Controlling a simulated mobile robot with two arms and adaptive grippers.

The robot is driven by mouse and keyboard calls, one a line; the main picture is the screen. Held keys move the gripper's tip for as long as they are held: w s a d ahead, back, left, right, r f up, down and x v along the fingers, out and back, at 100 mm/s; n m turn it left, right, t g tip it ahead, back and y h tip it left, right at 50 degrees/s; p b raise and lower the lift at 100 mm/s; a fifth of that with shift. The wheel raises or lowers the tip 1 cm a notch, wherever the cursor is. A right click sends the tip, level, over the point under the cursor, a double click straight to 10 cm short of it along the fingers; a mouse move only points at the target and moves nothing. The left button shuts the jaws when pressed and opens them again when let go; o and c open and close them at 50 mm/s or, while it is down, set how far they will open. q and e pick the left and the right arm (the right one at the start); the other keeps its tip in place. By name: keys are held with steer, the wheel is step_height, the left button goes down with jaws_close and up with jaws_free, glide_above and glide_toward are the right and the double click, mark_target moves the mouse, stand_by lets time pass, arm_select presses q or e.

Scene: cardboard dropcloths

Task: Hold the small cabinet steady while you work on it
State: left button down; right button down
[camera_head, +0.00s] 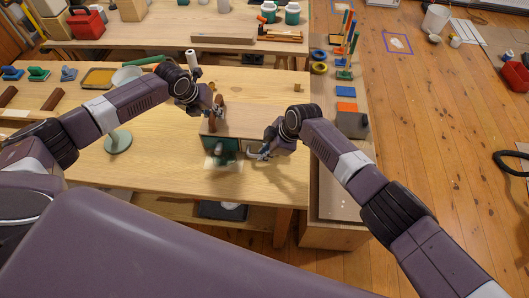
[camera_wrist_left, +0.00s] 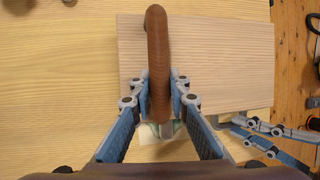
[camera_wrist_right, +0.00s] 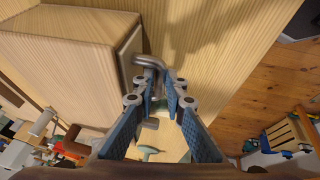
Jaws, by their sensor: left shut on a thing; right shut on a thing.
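The small cabinet (camera_head: 238,122) stands on the pale workbench, with a light wood top and a dark green area on its near side. My left gripper (camera_head: 214,108) is over its top, shut on a rounded brown handle (camera_wrist_left: 157,50). The cabinet top (camera_wrist_left: 235,65) lies under that handle in the left wrist view. My right gripper (camera_head: 262,153) is at the cabinet's near right, shut on a bent grey metal handle (camera_wrist_right: 150,64). The cabinet's pale box (camera_wrist_right: 70,60) is left of that handle in the right wrist view. The jaws partly hide both handles.
A green round-based stand (camera_head: 118,143) and a white upright cylinder (camera_head: 191,58) are on the workbench (camera_head: 165,175). A side shelf with colored pieces (camera_head: 346,92) runs along the right. Bare bench surrounds the cabinet's left.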

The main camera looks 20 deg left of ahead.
arm_select(q)
steer(key=shift+r, duration=0.1)
arm_select(e)
steer(key=s, duration=0.3)
steer(key=s+d, duration=0.1)
steer(key=s, duration=0.2)
steer(key=s+d, duration=0.1)
steer(key=s, duration=0.3)
steer(key=shift+d, duration=0.15)
steer(key=shift+w, duration=0.1)
steer(key=c, duration=2.2)
jaws_free()
steer(key=shift+c, duration=0.2)
steer(key=v, duration=1.2)
arm_select(q)
steer(key=c, duration=1.8)
jaws_free()
